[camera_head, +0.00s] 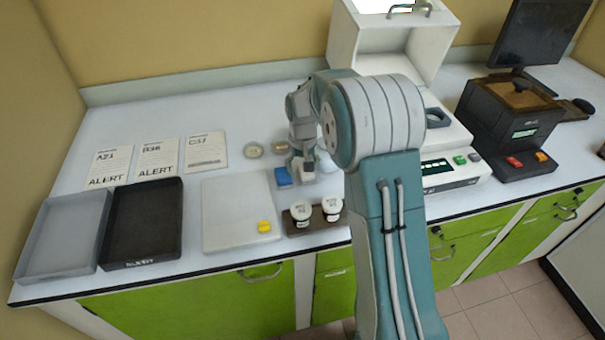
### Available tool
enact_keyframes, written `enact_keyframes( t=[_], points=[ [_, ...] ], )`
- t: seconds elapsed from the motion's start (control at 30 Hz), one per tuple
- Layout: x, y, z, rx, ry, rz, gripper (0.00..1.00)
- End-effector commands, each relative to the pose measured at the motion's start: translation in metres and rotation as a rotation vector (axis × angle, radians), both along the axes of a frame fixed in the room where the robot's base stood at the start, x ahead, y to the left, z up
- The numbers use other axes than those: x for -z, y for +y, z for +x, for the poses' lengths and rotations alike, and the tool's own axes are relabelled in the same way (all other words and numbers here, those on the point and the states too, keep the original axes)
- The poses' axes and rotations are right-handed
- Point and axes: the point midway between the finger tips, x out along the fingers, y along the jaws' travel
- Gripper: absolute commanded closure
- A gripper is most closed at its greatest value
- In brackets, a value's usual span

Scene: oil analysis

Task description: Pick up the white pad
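My gripper (301,172) points down over the bench behind the two white-lidded jars. My arm partly covers it, and its finger gap is too small to read. A small whitish block (326,162), perhaps the white pad, shows just right of the fingers, partly hidden by my arm. I cannot tell whether the fingers touch it. A small blue block (283,176) lies just left of the gripper. A small yellow block (264,226) lies on the right part of a flat white board (228,207).
White-lidded jars (300,211) stand in a dark holder near the front edge. A grey tray (62,235) and a black tray (142,225) are at left, with label cards (157,158) behind. Instruments (508,125) fill the right.

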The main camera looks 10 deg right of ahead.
Motion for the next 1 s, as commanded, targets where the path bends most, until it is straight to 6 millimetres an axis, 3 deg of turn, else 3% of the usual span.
enact_keyframes(
  t=[0.1, 0.33, 0.37, 0.43, 0.57, 0.67, 0.97, 1.0],
  points=[
    [0.016, -0.003, -0.001, 0.001, 0.007, 0.003, 0.19],
    [0.021, -0.003, -0.003, 0.002, 0.012, 0.0, 0.19],
    [0.021, -0.003, -0.003, 0.002, 0.012, -0.001, 0.13],
    [0.021, -0.002, -0.003, 0.002, 0.012, -0.001, 0.44],
    [0.021, -0.002, -0.003, 0.002, 0.012, -0.001, 0.62],
    [0.02, -0.002, -0.003, 0.001, 0.012, 0.0, 0.9],
    [0.018, -0.001, -0.002, 0.001, 0.007, 0.0, 0.92],
    [0.018, -0.001, -0.002, 0.001, 0.007, 0.0, 0.99]
  ],
)
